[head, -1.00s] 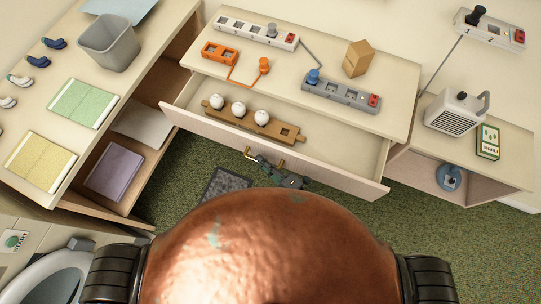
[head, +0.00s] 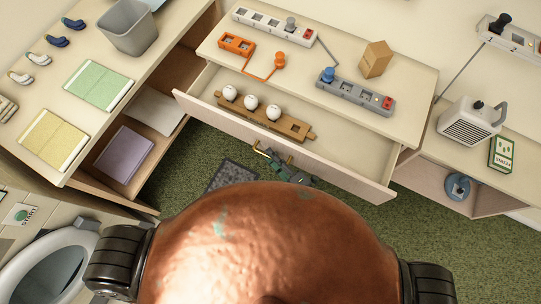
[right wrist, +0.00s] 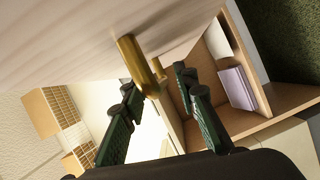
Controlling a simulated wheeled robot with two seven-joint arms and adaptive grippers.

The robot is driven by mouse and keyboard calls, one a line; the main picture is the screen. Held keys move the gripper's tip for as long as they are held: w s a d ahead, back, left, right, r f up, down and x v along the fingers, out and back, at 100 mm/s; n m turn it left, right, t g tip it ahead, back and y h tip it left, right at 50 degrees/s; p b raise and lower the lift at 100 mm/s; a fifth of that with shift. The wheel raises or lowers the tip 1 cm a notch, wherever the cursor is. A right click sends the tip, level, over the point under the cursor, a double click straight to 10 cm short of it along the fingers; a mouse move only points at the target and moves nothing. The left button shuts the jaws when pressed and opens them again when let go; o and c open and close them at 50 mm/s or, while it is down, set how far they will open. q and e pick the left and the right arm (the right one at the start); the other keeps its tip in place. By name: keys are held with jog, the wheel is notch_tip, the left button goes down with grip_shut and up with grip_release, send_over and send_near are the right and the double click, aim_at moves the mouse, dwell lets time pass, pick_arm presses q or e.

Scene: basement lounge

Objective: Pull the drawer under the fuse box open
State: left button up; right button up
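The drawer (head: 352,163) under the middle worktop stands pulled out, showing its pale inside. A wooden holder (head: 293,127) with three white round pieces lies in it. A brass handle (head: 262,150) is on the drawer front; it also shows in the right wrist view (right wrist: 136,60). My right gripper (head: 287,169) is at the handle, partly hidden by my copper-coloured body. In the right wrist view its green fingers (right wrist: 158,88) are spread apart, with the handle's end between or just beyond them; contact cannot be told. My left gripper is not in view. I cannot make out a fuse box.
Power strips (head: 357,91), an orange outlet piece (head: 236,44) and a wooden block (head: 376,59) lie on the worktop. A side counter (head: 50,100) with a bin (head: 128,27) stands left, a heater (head: 470,122) right. Green carpet (head: 430,225) is free in front.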

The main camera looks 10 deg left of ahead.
jog(key=f+v, duration=0.1)
jog(key=v, duration=1)
jog(key=shift+s+r, duration=0.2)
jog(key=shift+r, duration=0.25)
jog(key=shift+d, duration=0.15)
